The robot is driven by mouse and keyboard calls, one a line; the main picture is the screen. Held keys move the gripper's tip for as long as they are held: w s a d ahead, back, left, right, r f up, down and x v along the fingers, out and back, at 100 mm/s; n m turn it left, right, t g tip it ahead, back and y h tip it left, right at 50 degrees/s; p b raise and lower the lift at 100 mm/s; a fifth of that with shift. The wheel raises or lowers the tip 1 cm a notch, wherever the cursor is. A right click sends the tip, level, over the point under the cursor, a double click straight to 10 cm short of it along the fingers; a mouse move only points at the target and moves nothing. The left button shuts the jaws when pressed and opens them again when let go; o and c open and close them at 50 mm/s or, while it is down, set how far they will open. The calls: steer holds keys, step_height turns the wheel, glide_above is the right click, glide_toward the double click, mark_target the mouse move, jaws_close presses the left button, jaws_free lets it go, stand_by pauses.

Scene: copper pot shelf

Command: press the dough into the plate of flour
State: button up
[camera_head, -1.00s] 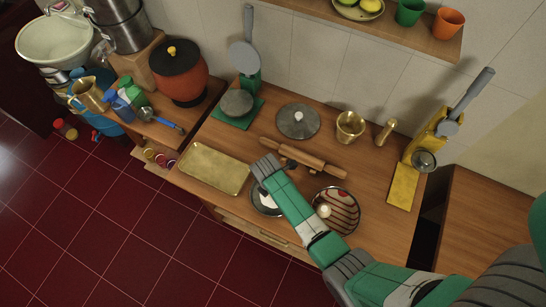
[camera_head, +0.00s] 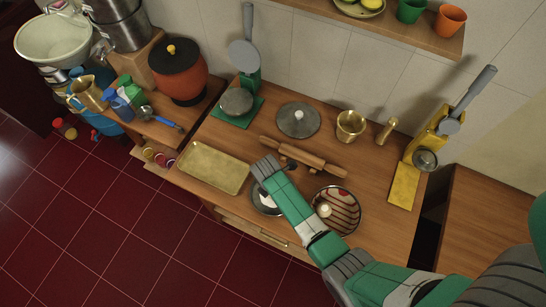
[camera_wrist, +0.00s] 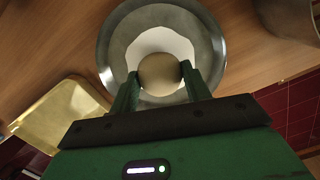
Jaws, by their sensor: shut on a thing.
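The dough is a pale beige ball (camera_wrist: 160,72), held between the two green fingers of my gripper (camera_wrist: 160,78). The plate of flour is a round steel plate (camera_wrist: 108,48) with a white flour patch (camera_wrist: 150,20) in its middle. In the wrist view the dough overlaps the near part of the flour; I cannot tell whether it touches it. In the head view my gripper (camera_head: 265,167) covers much of the plate (camera_head: 261,199) and hides the held dough.
A striped plate (camera_head: 348,208) with another pale ball (camera_head: 324,210) stands right of my arm. A rolling pin (camera_head: 312,160) lies behind my gripper, and a brass tray (camera_head: 212,168) lies to the left. A grey round lid (camera_head: 298,120) and a brass cup (camera_head: 350,125) stand farther back.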

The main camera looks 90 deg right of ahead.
steer(key=shift+f, duration=0.8)
stand_by(0.9)
steer(key=shift+r, duration=0.1)
step_height(320, 180, up, 8)
steer(key=p, duration=0.8)
steer(key=shift+r, duration=0.15)
